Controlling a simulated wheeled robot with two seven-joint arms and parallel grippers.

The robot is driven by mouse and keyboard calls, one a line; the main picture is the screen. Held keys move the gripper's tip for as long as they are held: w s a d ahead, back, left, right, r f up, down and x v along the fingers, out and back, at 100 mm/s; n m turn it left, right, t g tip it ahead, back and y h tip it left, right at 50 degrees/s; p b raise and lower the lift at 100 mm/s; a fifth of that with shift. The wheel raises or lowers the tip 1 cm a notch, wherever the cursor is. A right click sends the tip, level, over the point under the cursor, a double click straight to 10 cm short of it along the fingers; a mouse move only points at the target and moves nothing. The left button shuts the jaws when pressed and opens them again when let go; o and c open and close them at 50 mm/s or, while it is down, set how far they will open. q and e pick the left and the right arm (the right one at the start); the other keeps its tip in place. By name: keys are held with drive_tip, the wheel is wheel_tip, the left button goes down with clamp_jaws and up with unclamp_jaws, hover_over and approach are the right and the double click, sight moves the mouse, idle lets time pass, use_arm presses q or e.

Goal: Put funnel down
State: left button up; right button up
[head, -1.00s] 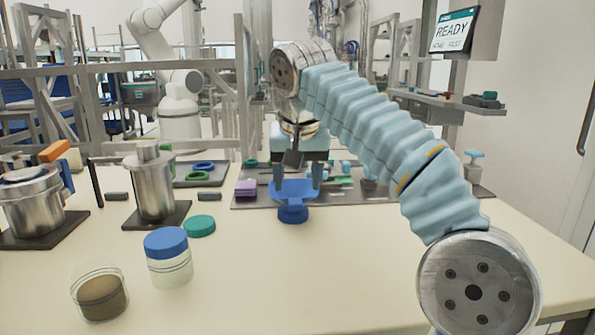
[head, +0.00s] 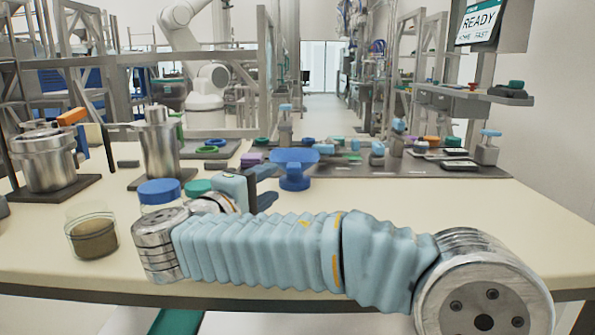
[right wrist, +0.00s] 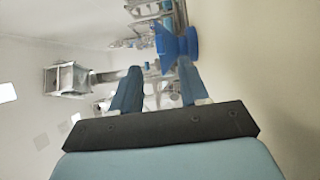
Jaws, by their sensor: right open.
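The blue funnel (head: 294,170) stands on the cream table, wide mouth up, at the front edge of the dark mat. My right gripper (head: 268,186) is open and empty, just to the left of the funnel and nearer to me in the head view. In the right wrist view the funnel (right wrist: 178,46) shows beyond the open fingertips (right wrist: 158,72), towards the right finger. I cannot tell how wide the gap between them is. My left gripper is not in view.
A jar with a blue lid (head: 160,193) and an open jar of brown powder (head: 93,236) stand at the left, near my right wrist. Steel vessels (head: 158,150) stand behind them. The dark mat (head: 400,168) holds several small items. The table's right front is clear.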

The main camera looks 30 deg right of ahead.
sight(291, 170)
drive_tip(key=p+x, duration=0.1)
drive_tip(key=x, duration=0.8)
drive_tip(key=shift+d, duration=0.2)
clamp_jaws()
